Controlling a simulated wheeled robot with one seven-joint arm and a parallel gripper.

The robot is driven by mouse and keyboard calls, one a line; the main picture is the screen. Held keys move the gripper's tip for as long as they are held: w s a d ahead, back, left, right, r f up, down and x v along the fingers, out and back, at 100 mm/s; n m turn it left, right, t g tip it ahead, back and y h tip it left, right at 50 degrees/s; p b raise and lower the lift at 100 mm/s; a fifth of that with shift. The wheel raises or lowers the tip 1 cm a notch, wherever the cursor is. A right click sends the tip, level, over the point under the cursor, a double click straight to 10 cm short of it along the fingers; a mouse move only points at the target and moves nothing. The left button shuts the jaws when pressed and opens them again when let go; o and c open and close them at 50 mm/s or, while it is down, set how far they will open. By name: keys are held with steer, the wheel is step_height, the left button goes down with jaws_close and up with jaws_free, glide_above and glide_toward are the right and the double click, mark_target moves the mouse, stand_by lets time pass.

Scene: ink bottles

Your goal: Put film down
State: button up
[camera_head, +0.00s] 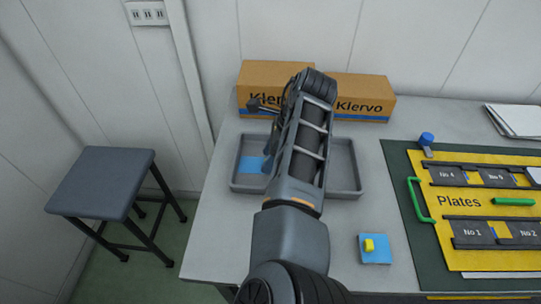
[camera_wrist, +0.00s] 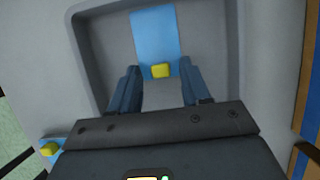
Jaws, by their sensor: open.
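A blue film (camera_head: 250,164) with a yellow tab lies in the left part of the grey tray (camera_head: 345,183). In the wrist view the same blue film (camera_wrist: 153,32) runs up from its yellow tab (camera_wrist: 160,71) over the tray floor. My gripper (camera_wrist: 158,78) is open above the tray, with one finger on each side of the tab; I cannot tell whether they touch the film. My arm hides the tray's middle in the head view.
Two Klervo boxes (camera_head: 362,98) stand behind the tray. White papers (camera_head: 515,120) lie at the back right. A stool (camera_head: 103,182) stands left of the table.

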steer(key=v, duration=1.2)
steer(key=shift+r, duration=0.3)
